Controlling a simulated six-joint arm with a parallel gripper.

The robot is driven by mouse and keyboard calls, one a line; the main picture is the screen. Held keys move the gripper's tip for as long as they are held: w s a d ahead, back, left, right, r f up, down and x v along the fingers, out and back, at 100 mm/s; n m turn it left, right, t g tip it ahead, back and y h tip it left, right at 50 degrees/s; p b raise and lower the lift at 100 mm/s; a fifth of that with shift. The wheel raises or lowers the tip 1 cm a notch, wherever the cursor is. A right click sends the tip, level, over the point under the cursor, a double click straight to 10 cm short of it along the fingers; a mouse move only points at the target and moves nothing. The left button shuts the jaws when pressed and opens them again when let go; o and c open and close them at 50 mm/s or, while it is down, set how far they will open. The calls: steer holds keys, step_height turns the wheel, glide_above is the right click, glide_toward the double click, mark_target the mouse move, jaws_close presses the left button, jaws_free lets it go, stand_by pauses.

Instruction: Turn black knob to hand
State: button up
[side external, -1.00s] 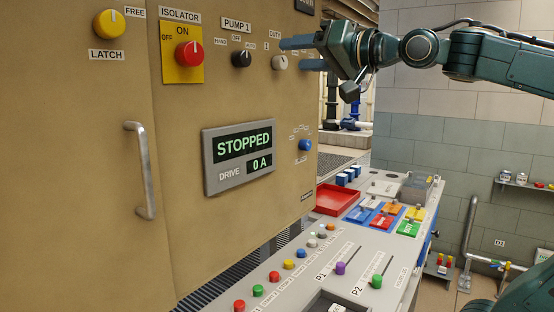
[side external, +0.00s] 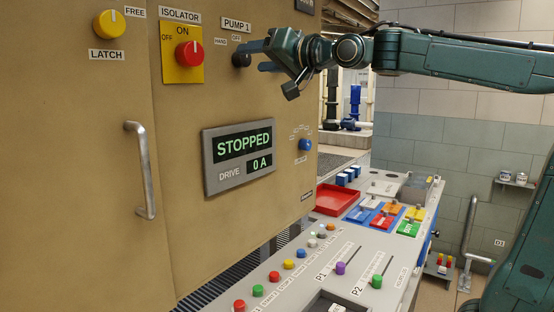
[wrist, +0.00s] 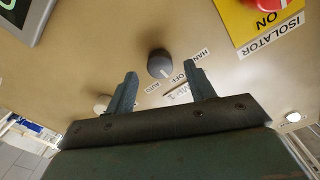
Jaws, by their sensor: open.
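The black knob (side external: 241,59) sits on the tan cabinet door under the PUMP 1 label (side external: 236,23). In the wrist view the knob (wrist: 159,63) lies beyond and between my fingertips. Its pale pointer mark appears to face the OFF label (wrist: 190,71), with the HAND label (wrist: 202,54) to one side and AUTO (wrist: 152,87) to the other. My gripper (side external: 257,57) is open just to the right of the knob in the side view, fingers pointing at the panel. It also shows open in the wrist view (wrist: 161,70). No finger visibly grips the knob.
The red isolator knob (side external: 188,55) and yellow latch knob (side external: 109,24) are left of the black knob. A pale knob (wrist: 101,103) is close by in the wrist view. The display (side external: 239,156) reads STOPPED. A control desk (side external: 311,274) stands below.

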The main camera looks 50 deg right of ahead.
mark_target(242, 59)
steer(key=shift+w, duration=1.45)
steer(key=c, duration=1)
